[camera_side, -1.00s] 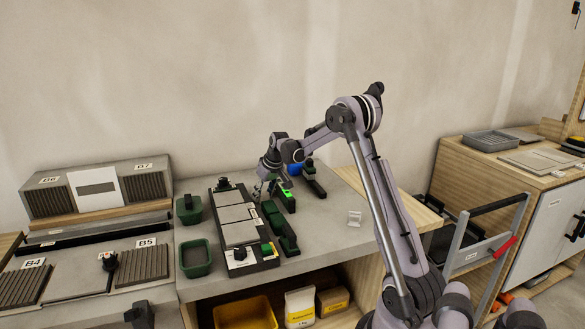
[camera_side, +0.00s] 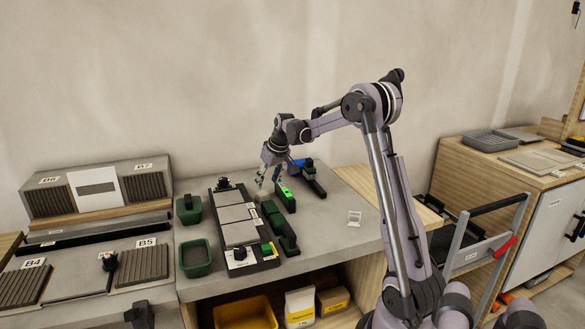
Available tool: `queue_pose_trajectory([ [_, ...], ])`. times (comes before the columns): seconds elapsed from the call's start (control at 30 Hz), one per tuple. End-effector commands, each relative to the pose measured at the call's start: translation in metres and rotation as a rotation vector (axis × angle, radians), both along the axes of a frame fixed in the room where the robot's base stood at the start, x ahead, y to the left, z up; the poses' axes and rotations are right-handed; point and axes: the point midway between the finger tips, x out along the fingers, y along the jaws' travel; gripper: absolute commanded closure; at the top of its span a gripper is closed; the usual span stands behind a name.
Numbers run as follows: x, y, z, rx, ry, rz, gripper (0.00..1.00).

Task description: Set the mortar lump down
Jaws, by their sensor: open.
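A small grey lump (camera_side: 262,195), apparently the mortar lump, rests at the right edge of the dark tile board (camera_side: 221,197), close to the bright green block. My gripper (camera_side: 269,181) is open just above the lump, with its fingers pointing down. At this size I cannot tell whether a fingertip still touches the lump. Pale grey tiles (camera_side: 238,214) lie in a row on the board.
Two green bins (camera_side: 195,258) stand left of the board. A bright green-topped block (camera_side: 286,196), dark green blocks (camera_side: 279,226) and a blue-topped tool (camera_side: 296,167) stand right of it. A small white stand (camera_side: 354,218) is farther right, with bare bench (camera_side: 325,235) around it.

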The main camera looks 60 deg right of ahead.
Motion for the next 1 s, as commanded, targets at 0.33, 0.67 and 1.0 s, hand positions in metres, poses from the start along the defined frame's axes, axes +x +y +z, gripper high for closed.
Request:
queue_pose_trajectory([
  [0.33, -0.017, 0.007, 0.046, 0.0, 0.0, 0.001, 0.47],
  [0.67, -0.021, 0.08, 0.072, -0.018, -0.023, 0.064, 0.47],
  [1.0, -0.065, 0.229, 0.087, -0.054, -0.093, 0.207, 0.47],
])
